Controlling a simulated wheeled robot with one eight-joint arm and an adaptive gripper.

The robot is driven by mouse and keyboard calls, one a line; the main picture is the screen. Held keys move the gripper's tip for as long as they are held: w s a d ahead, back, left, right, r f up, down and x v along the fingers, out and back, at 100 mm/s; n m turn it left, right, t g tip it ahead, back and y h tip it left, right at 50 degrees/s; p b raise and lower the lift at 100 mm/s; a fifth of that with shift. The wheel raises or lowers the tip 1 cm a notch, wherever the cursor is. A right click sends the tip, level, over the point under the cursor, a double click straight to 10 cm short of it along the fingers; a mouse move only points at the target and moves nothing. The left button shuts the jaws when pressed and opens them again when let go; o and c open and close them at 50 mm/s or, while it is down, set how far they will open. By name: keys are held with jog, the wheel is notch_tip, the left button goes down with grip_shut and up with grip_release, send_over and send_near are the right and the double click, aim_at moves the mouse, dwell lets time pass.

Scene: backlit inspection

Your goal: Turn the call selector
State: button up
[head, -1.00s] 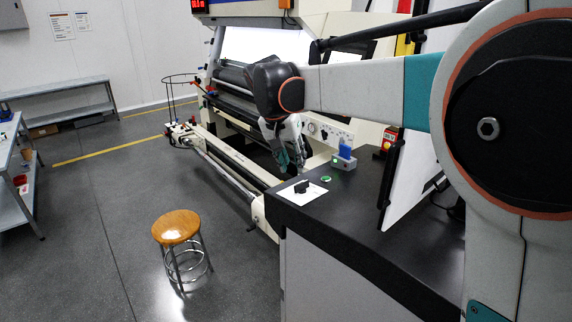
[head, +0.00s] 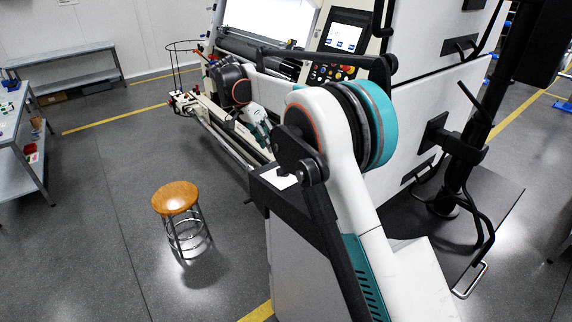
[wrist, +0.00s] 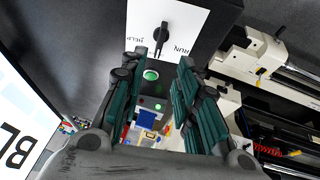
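The call selector (wrist: 161,38) is a black knob with a raised bar grip on a white plate (wrist: 188,22). Upside-down labels on the plate read RUN at right and apparently HELP at left. The bar lies roughly upright in the wrist view, and its pointing end is unclear. In the head view the plate (head: 270,178) lies on the counter, partly hidden by my arm. My gripper (wrist: 158,66) is open and empty, its two teal fingers wide apart. The knob shows just beyond the fingertips, between them, apparently apart from them. My gripper also shows in the head view (head: 262,133).
A green button (wrist: 151,75) and a blue-topped box (wrist: 147,119) show between my fingers. The black counter (wrist: 222,12) bears the plate. A roller machine (head: 225,125) stands behind. A wooden-topped stool (head: 175,198) stands on open floor at left.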

jog(key=x, duration=1.2)
jog(key=shift+b, duration=0.4)
jog(key=shift+c, duration=0.3)
grip_shut()
